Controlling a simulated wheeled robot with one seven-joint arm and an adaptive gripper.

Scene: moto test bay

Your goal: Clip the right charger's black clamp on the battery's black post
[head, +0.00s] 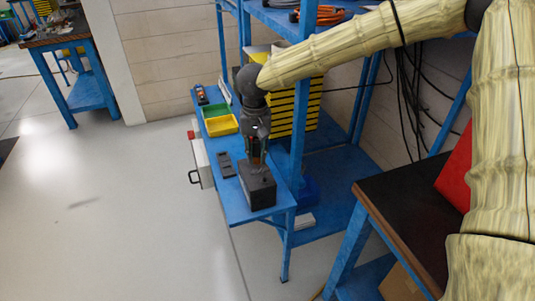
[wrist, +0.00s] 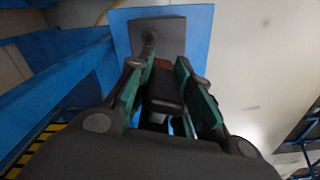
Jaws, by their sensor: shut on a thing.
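The battery (head: 257,187) is a dark block at the near end of the narrow blue bench. Its grey top (wrist: 172,28) shows beyond my fingers in the wrist view, with a round post (wrist: 150,36) on it. My gripper (head: 256,157) points down right over the battery in the head view. In the wrist view its green-padded fingers are shut on a dark clamp (wrist: 166,88). A small orange-brown patch shows near the fingertips. Whether the clamp touches the battery, and the second post, are hidden by my gripper. I cannot tell which item is the right charger.
A flat dark device (head: 226,165) lies beside the battery. A yellow bin (head: 221,126) and a green bin (head: 215,111) stand farther along the bench. A blue rack post (head: 299,110) rises close to the right of my gripper. The floor (head: 110,210) at left is clear.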

